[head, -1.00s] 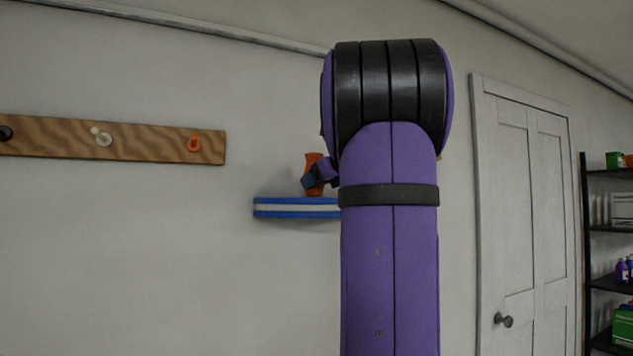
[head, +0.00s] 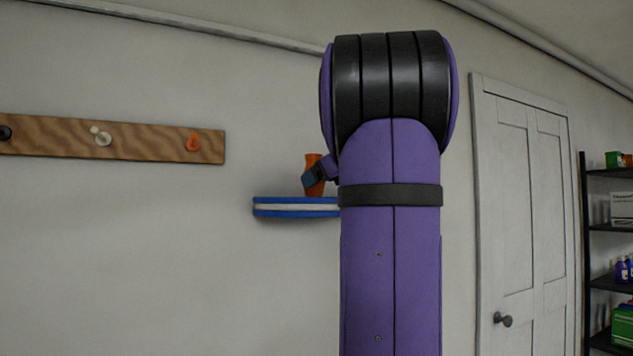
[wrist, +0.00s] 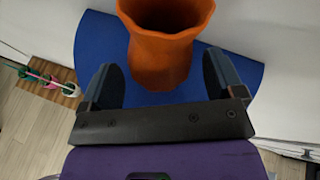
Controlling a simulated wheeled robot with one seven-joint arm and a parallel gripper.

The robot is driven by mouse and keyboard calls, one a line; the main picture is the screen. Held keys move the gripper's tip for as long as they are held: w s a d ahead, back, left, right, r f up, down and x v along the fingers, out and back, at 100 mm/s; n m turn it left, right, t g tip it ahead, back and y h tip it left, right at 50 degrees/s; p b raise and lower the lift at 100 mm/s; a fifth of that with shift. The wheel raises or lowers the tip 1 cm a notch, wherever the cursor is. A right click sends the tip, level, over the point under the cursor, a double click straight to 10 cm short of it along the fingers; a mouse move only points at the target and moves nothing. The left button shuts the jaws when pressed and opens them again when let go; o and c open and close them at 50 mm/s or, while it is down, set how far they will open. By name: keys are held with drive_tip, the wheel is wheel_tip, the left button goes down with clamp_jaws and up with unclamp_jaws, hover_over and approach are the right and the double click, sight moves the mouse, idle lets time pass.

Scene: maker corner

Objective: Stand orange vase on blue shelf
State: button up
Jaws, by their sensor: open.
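The orange vase (head: 314,161) stands upright on the blue shelf (head: 282,207), which is fixed to the wall; my arm hides the shelf's right part. In the wrist view the vase (wrist: 160,55) rests on the blue shelf top (wrist: 105,45), its open mouth toward the camera. My gripper (wrist: 165,80) is open, with one dark finger on each side of the vase's lower body. Gaps show between the fingers and the vase. In the head view my gripper (head: 312,178) shows partly in front of the vase.
A wooden peg rail (head: 60,137) with several pegs is on the wall at left. A white door (head: 520,200) and a black rack (head: 608,285) with bottles and boxes are at right. The wall between rail and shelf is bare.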

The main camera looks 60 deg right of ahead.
drive_tip(key=v, duration=1)
drive_tip(key=w+a+f+n+g+y, duration=0.25)
drive_tip(key=a+f+n, duration=0.5)
drive_tip(key=a, duration=0.45)
drive_tip(key=w+a+f+n+g+y, duration=0.2)
drive_tip(key=w+a+f+n, duration=0.2)
drive_tip(key=a+f+n, duration=0.6)
drive_tip(key=s+a+f+n+g, duration=0.1)
drive_tip(key=s+a+f+n, duration=0.4)
drive_tip(key=a+f+n, duration=0.2)
drive_tip(key=s+a+f+n+g+h, duration=0.1)
drive_tip(key=s+a+f+n, duration=0.4)
drive_tip(key=a+n, duration=0.6)
wheel_tip(320, 180, down, 2)
drive_tip(key=shift+s+f+n+g, duration=0.1)
drive_tip(key=shift+s+n+g, duration=0.25)
drive_tip(key=shift+g, duration=0.4)
